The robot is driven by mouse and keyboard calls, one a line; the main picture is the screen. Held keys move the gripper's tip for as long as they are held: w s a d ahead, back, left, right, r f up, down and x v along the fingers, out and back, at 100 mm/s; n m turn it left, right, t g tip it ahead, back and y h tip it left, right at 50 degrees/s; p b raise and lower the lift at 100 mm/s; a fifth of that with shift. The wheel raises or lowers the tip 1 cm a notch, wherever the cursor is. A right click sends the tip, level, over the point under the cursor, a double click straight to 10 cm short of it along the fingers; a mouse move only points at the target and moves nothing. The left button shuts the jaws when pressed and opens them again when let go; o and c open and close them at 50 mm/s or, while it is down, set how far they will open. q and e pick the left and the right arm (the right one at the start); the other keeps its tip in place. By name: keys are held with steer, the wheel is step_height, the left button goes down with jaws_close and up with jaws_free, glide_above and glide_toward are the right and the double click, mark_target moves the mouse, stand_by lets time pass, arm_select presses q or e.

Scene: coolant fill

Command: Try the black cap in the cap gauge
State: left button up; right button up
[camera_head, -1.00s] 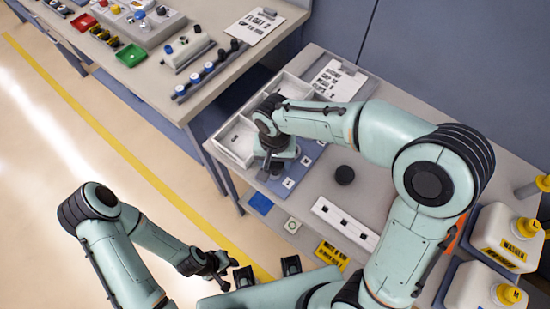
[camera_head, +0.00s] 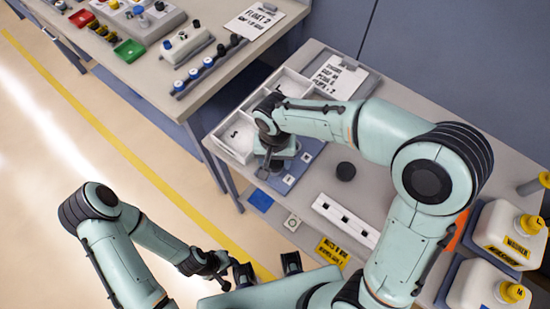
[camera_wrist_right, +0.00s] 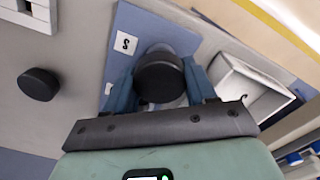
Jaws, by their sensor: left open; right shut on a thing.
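My right gripper (camera_head: 268,168) is shut on a black cap (camera_wrist_right: 160,76), which shows between the two blue fingers in the right wrist view. The gripper and cap are over or at a blue plate (camera_head: 305,160) with white letter tags, which I take for the cap gauge. An S tag (camera_wrist_right: 125,43) lies beside the cap in the wrist view. What is under the cap is mostly hidden, so I cannot tell whether it is seated. A second round black piece (camera_head: 345,171) lies apart on the grey table. My left gripper (camera_head: 220,272) is open and empty, away from the table.
A white compartment tray (camera_head: 232,137) stands beside the blue plate. A white strip with dark square holes (camera_head: 345,221) lies nearer the front. A printed card (camera_head: 336,76) lies behind. White jugs with yellow caps (camera_head: 507,238) stand at right. Another bench (camera_head: 222,59) is at upper left.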

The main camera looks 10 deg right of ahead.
steer(key=shift+f+b, duration=0.95)
steer(key=shift+f, duration=0.3)
stand_by(0.7)
steer(key=o, duration=1.1)
step_height(320, 180, up, 13)
steer(key=p, duration=0.1)
steer(key=shift+r+p, duration=0.2)
steer(key=shift+p, duration=0.2)
steer(key=shift+a, duration=0.1)
